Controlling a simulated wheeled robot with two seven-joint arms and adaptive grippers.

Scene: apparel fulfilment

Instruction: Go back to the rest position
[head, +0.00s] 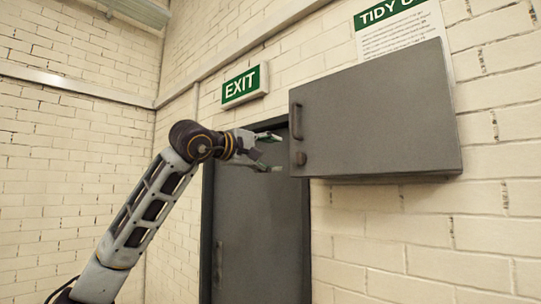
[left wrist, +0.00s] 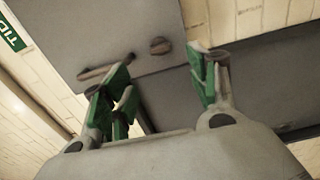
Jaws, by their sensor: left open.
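My left gripper (head: 272,152) is raised in front of the wall, just left of a grey wall cabinet (head: 390,115). Its fingers are apart, with nothing between them. In the left wrist view its green-padded fingers (left wrist: 160,95) are spread, and the cabinet door (left wrist: 125,35) lies beyond them. The door looks closed. Its bar handle (head: 297,121) and round knob (head: 300,158) are on its left side, close to the fingertips. I cannot tell whether the fingers touch the cabinet. My right gripper is not in view.
A dark grey door (head: 260,235) stands behind my left arm, with an exit sign (head: 244,86) above it. A green-headed notice (head: 400,30) hangs behind the cabinet top. Pale brick wall surrounds them. The space left of the arm looks clear.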

